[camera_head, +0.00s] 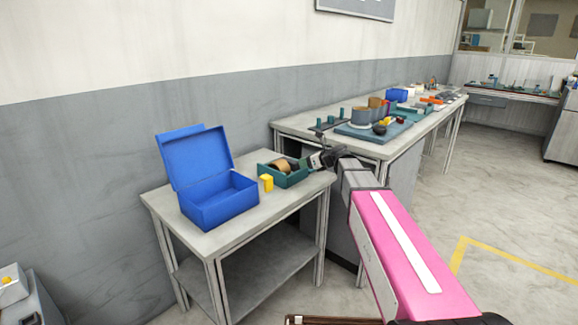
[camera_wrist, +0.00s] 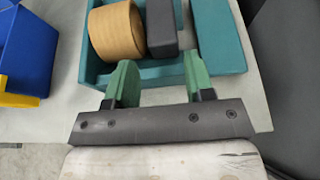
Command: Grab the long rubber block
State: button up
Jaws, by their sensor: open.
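A dark grey block (camera_wrist: 161,28), which looks like the long rubber block, lies in a teal tray (camera_wrist: 95,70) beside a tan roll (camera_wrist: 116,32). In the head view the tray (camera_head: 290,181) sits at the right end of the near table, with the roll (camera_head: 283,167) in it; the block is hard to make out there. My gripper (camera_wrist: 160,66) is open and empty, its two green fingers at the tray's near side. The grey block lies just ahead, roughly in line with the gap between them. The block's far end is cut off in the wrist view.
An open blue box (camera_head: 217,205) and a small yellow block (camera_head: 267,183) stand left of the tray on the near table (camera_head: 250,229). A broad teal piece (camera_wrist: 218,38) lies right of the grey block. A longer table (camera_head: 305,127) behind is crowded.

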aim_at(296, 163)
jog(key=x, duration=0.7)
jog(key=shift+w+f, duration=0.15)
jog(key=shift+f, duration=0.1)
jog(key=c, duration=0.6)
